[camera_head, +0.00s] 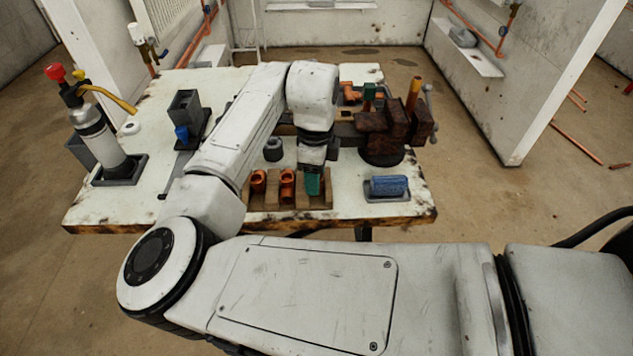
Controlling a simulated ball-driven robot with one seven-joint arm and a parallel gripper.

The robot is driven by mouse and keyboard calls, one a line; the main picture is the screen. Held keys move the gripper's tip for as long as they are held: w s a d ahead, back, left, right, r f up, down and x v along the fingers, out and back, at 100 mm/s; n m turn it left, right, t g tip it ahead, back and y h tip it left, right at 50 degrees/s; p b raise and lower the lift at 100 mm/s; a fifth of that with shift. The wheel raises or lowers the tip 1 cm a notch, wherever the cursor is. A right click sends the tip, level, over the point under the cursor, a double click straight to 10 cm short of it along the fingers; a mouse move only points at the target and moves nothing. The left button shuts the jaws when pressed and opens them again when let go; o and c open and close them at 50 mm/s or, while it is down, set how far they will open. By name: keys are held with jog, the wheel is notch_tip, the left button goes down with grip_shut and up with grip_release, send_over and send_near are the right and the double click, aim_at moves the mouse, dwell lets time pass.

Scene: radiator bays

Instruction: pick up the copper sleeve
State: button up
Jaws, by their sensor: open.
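Two copper-coloured pieces stand in a brown wooden rack (255,203) near the front of the worktable: a short one (258,182) at the left and a taller one (288,184) in the middle. I cannot tell for sure which is the copper sleeve. My gripper (313,186) points down over the right part of the rack, just right of the middle piece. It is open, with green at its fingertips. It hides that part of the rack, so I cannot tell what stands there or whether it touches anything.
A blue roll (389,186) lies on a dark tray at right. A rusty vise (385,130) stands behind it. A torch bottle (97,135) is at left, with a grey box (185,106) nearer my arm. A dark ring (273,149) sits behind the rack.

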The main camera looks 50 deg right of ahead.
jog(key=shift+c, duration=0.5)
jog(key=c, duration=0.8)
jog(key=shift+r, duration=0.1)
